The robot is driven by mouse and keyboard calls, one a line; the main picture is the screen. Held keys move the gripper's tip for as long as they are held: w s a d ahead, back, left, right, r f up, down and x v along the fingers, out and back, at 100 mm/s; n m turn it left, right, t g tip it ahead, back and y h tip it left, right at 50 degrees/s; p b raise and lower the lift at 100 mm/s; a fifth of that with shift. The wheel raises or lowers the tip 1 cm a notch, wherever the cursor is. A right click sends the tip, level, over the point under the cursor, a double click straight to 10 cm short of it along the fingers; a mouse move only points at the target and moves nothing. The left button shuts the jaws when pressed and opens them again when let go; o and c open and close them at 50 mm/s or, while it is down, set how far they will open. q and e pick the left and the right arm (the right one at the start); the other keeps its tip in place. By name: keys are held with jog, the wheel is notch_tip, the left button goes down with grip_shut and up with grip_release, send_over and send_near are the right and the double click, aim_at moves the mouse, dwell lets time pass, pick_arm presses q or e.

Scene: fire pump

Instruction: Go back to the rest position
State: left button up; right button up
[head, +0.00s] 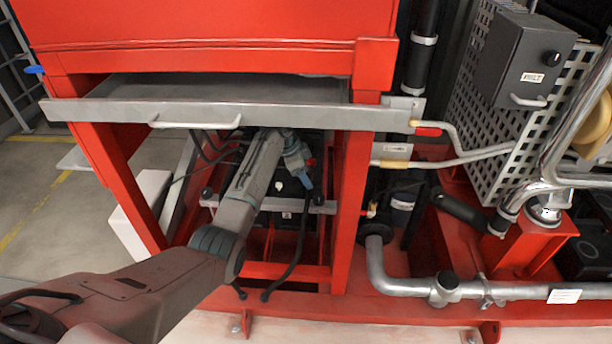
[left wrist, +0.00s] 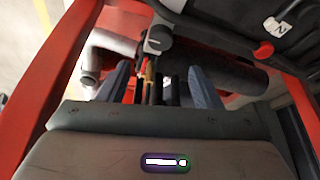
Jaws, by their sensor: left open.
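My left arm comes in from the lower left and reaches under a grey metal tray (head: 230,116) into the red frame (head: 345,215). My left gripper (head: 304,180) is inside the frame, partly hidden by its own wrist and in shadow. In the left wrist view, the two blue-grey fingers of the gripper (left wrist: 160,88) stand apart, and I see nothing held between them. Beyond the fingers are a grey pipe (left wrist: 112,46) and a dark cylinder. My right gripper does not show in either view.
The tray with its handle (head: 196,123) overhangs my forearm. Red posts stand on both sides of the opening. Black cables (head: 300,240) hang close to my gripper. Pipes (head: 400,285) and a dark control box (head: 525,62) are at the right. Open floor (head: 40,215) lies at the left.

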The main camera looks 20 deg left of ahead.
pick_arm(q)
jog(key=shift+f, duration=0.1)
